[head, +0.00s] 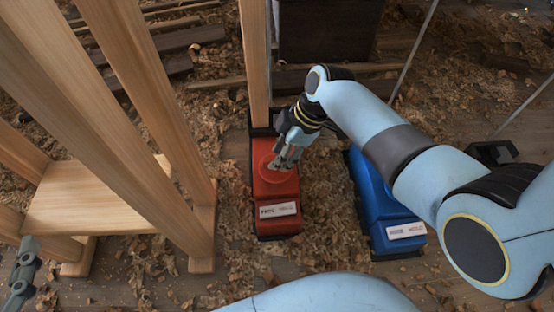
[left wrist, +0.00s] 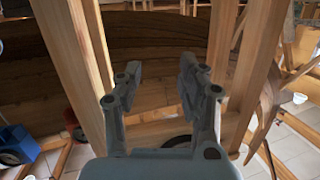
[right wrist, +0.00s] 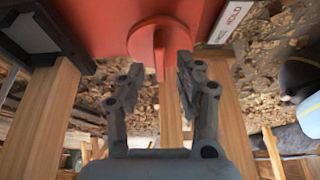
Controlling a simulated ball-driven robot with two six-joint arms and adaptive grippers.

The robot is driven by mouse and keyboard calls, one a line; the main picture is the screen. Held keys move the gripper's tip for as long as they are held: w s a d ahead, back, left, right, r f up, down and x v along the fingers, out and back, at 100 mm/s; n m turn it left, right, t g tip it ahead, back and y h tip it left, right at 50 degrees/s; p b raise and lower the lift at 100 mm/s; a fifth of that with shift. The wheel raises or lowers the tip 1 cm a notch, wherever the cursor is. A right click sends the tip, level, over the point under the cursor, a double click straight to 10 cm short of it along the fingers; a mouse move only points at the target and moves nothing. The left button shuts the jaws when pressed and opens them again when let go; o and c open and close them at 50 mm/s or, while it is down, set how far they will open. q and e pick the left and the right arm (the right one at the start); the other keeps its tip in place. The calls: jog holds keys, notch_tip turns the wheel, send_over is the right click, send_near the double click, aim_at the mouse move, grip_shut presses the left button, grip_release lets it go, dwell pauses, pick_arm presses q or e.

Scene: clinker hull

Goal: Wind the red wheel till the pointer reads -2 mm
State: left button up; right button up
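A red box (head: 276,190) stands on the chip-covered floor at a wooden post, with a white label on its near end. Its red wheel (head: 270,175) is a round disc on top; in the right wrist view the wheel (right wrist: 159,42) shows a raised grip bar. My right gripper (head: 284,162) is at the wheel; in its wrist view the fingers (right wrist: 160,72) are apart, one on each side of the bar, with gaps visible. My left gripper (left wrist: 160,75) is open and empty, away from the box at the far left. I cannot make out the pointer or its scale.
A blue box (head: 380,205) with a white label stands to the right, partly behind my right arm. A wooden trestle (head: 95,195) with tall legs fills the left. Thin rods (head: 412,50) and dark planks (head: 190,38) lie beyond. Shavings cover the floor between the boxes.

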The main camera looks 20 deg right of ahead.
pick_arm(q)
jog(key=w+r+m+t+h+b, duration=0.1)
jog(key=w+r+t, duration=0.3)
jog(key=r, duration=0.5)
jog(key=shift+d, duration=0.45)
pick_arm(e)
jog(key=shift+x, duration=1)
pick_arm(q)
jog(key=shift+w, duration=0.1)
jog(key=shift+f, duration=0.1)
pick_arm(e)
grip_shut()
